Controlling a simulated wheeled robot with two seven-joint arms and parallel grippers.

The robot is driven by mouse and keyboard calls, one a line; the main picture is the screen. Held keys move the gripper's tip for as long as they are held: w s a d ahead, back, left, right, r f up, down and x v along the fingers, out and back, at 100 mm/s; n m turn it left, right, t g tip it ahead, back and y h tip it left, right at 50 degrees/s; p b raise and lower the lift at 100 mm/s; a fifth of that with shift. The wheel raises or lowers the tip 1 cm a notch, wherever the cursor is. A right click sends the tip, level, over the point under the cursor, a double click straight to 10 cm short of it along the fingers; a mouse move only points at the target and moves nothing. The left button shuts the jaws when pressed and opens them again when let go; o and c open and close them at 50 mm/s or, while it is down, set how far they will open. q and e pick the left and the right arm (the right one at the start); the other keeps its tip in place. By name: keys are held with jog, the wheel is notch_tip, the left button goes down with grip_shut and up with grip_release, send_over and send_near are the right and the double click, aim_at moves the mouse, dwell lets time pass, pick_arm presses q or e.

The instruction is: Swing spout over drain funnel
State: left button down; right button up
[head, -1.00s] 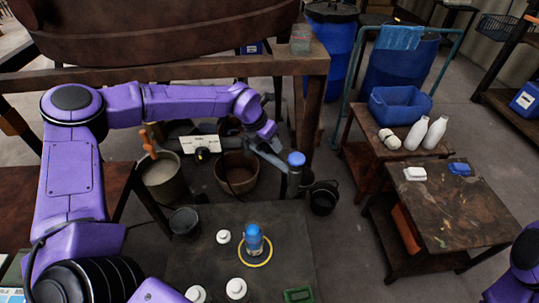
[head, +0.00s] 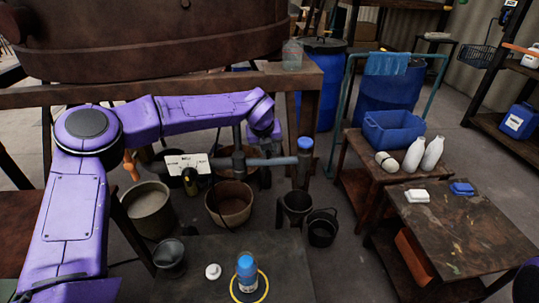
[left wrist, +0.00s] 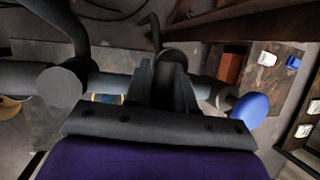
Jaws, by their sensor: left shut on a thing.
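A dark funnel-shaped vessel (head: 298,205), apparently the drain funnel, shows just below the spout's outlet in the head view. I cannot tell exactly how they line up in depth. My right gripper is out of view.
A brown bucket (head: 229,204), a grey pail (head: 149,212) and a black bucket (head: 322,230) stand around the spout. A blue-topped bottle (head: 246,267) stands on the near table (head: 205,278). The large rusty vat (head: 140,30) is above and behind my left arm.

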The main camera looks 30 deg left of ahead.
pick_arm(q)
jog(key=shift+w+a+r+n, duration=0.1)
jog(key=shift+w+a+n, duration=0.1)
jog(key=shift+n, duration=0.2)
jog(key=c, duration=1)
grip_release()
jog(key=shift+c, duration=0.2)
jog(key=b+v, duration=0.1)
jog(key=v, duration=0.9)
jog(key=shift+r, duration=0.15)
jog(key=shift+s, duration=0.1)
